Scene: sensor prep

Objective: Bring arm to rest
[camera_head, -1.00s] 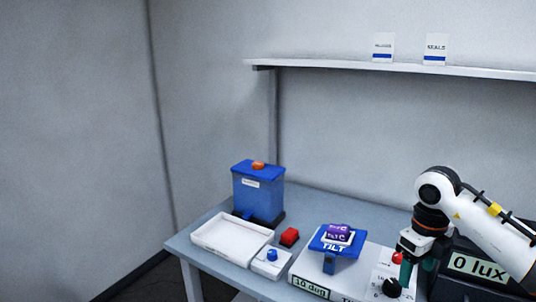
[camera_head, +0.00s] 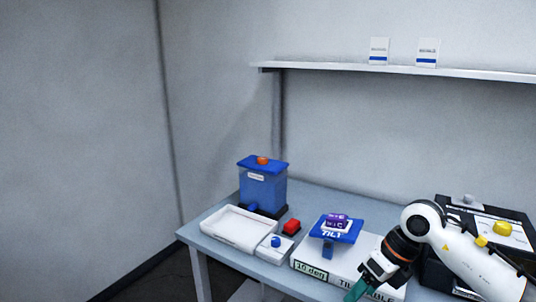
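My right arm (camera_head: 455,255) comes in from the lower right. Its gripper (camera_head: 358,290), with green fingertips, points down and to the left over the front right part of the white tilt table base (camera_head: 318,276). I cannot tell whether its fingers are apart, and I see nothing held in them. The blue tilt platform (camera_head: 336,229) carries a small purple sensor (camera_head: 337,219) and stands to the left of the gripper, apart from it. The base's display reads 10 deg. My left gripper is out of view.
A black box with a yellow knob (camera_head: 501,228) is behind my arm. Two cards stand on the shelf (camera_head: 400,71).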

